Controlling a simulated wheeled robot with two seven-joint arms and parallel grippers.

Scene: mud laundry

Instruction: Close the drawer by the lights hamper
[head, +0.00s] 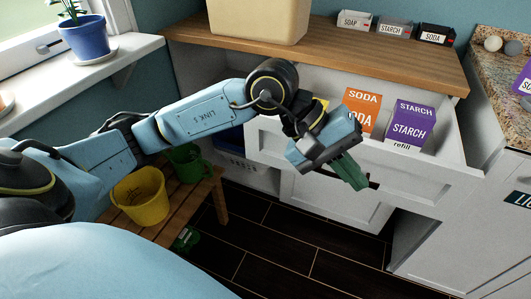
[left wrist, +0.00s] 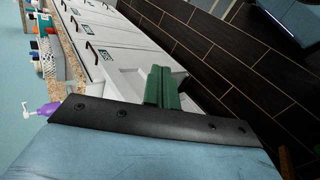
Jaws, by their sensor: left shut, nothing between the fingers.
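The white drawer (head: 430,174) is pulled out under the wooden counter in the head view, with an orange SODA box (head: 362,108) and a purple STARCH box (head: 411,126) inside. A dark handle shows partly behind my gripper. My left gripper (head: 351,174) is shut and empty in front of the drawer face; I cannot tell whether it touches. Its green fingers (left wrist: 161,88) lie together over a white surface in the left wrist view. A label starting "LI" (head: 518,199) is on the white cabinet at right, cut off by the frame.
The wooden counter (head: 400,65) holds a beige bin (head: 260,18) and small labelled boxes. A wooden bench (head: 163,230) with a yellow bucket (head: 140,196) and a green bucket (head: 186,162) stands left. The dark floor in front of the drawer is mostly clear.

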